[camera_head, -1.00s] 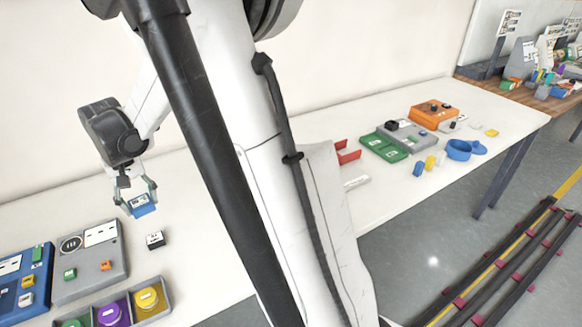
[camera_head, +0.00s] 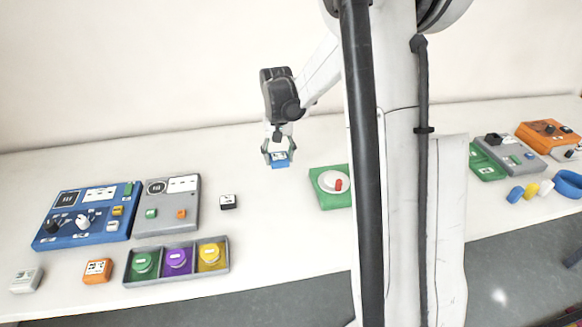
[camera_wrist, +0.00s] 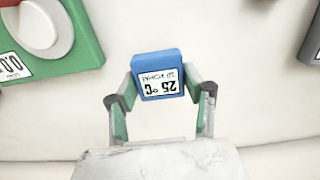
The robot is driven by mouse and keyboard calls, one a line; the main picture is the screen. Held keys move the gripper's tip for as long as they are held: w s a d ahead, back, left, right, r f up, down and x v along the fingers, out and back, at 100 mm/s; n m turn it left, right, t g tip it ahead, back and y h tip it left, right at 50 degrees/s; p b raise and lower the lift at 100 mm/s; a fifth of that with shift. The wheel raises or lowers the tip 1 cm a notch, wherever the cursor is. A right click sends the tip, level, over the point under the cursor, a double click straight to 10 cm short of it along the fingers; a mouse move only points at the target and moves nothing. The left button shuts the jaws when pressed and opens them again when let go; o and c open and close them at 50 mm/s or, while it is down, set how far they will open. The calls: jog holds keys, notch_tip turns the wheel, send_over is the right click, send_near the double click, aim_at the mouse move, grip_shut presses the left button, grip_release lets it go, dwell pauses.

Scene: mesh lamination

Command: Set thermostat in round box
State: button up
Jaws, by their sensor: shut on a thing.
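A small blue thermostat (camera_head: 281,163) with a white label reading 25 °C is held above the white table. My gripper (camera_head: 279,157) is shut on it. In the wrist view, the thermostat (camera_wrist: 158,64) sits between the two green-padded fingers of my gripper (camera_wrist: 160,92), its label upside down in the picture. A blue round box (camera_head: 570,183) stands on the table at the far right edge of the head view, partly cut off. It is well to the right of my gripper, beyond my own column. The wrist view does not show it.
A green scale-like block with a white disc (camera_head: 325,198) stands right of my gripper. Blue (camera_head: 57,239) and grey (camera_head: 158,226) panels, a three-part tray (camera_head: 128,279) and a small black-and-white block (camera_head: 228,202) lie left. Yellow, white and blue pieces (camera_head: 515,194) lie near the round box.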

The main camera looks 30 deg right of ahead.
aim_at(289, 174)
jog(key=d+f, duration=0.1)
jog(key=d, duration=0.1)
jog(key=d+f, duration=0.1)
jog(key=shift+d+f, duration=0.15)
jog(key=shift+d, duration=0.25)
jog(key=shift+f, duration=2)
jog(key=shift+f, duration=0.2)
jog(key=o, duration=1.2)
jog(key=shift+r, duration=0.2)
